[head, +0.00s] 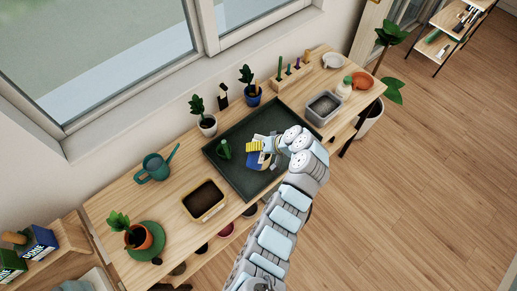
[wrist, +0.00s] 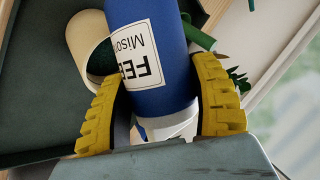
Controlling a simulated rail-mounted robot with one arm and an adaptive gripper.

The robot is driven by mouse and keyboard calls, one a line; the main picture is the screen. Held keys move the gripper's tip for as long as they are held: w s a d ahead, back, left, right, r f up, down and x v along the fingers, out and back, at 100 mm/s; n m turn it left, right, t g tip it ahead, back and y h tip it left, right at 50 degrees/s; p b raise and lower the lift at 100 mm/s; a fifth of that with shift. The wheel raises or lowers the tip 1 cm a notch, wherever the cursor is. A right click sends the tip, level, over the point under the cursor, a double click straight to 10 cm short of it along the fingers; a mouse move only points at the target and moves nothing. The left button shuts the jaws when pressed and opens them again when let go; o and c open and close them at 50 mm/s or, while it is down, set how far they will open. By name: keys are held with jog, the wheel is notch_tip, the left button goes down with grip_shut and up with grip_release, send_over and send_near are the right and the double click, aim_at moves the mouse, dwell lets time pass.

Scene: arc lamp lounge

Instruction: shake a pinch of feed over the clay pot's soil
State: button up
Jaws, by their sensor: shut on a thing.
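My gripper (head: 262,148) is over the dark tray in the head view, its yellow fingers closed on a blue feed container (head: 256,164). In the wrist view my gripper (wrist: 165,105) has a finger on each side of the blue feed container (wrist: 175,30), whose white label reads "FEED" upside down. I cannot tell whether it touches the tray. The clay pot (head: 146,242) stands at the near left of the bench on a green saucer (head: 158,231), apart from my gripper. It holds a leafy plant and dark soil, partly hidden by leaves.
The dark tray (head: 225,168) holds a small green object (head: 223,149). A cream round object (wrist: 84,42) is behind the container in the wrist view. A soil-filled box (head: 204,200) and teal watering can (head: 155,168) stand between tray and clay pot. Potted plants (head: 207,124) line the back.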

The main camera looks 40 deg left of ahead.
jog(key=shift+w, duration=0.1)
jog(key=shift+t+b, duration=0.3)
jog(key=shift+b, duration=0.4)
jog(key=n+t+y+b, duration=0.1)
jog(key=b, duration=0.1)
jog(key=shift+r+b, duration=0.1)
jog(key=shift+b, duration=0.25)
jog(key=b, duration=0.1)
jog(key=t+y+b, duration=0.1)
jog(key=b, duration=0.1)
jog(key=shift+r+n+t, duration=0.2)
jog(key=shift+n+t, duration=0.1)
jog(key=shift+n, duration=0.1)
jog(key=shift+r+b, duration=0.3)
jog(key=shift+b, duration=0.3)
jog(key=shift+t+b, duration=0.3)
jog(key=shift+b, duration=0.35)
jog(key=shift+n+t+y+b, duration=0.3)
jog(key=shift+n+y+b, duration=0.1)
jog(key=shift+b, duration=0.45)
jog(key=b, duration=0.3)
jog(key=shift+r+n+t+y, duration=0.1)
jog(key=shift+n+t+y, duration=0.2)
jog(key=shift+t, duration=0.1)
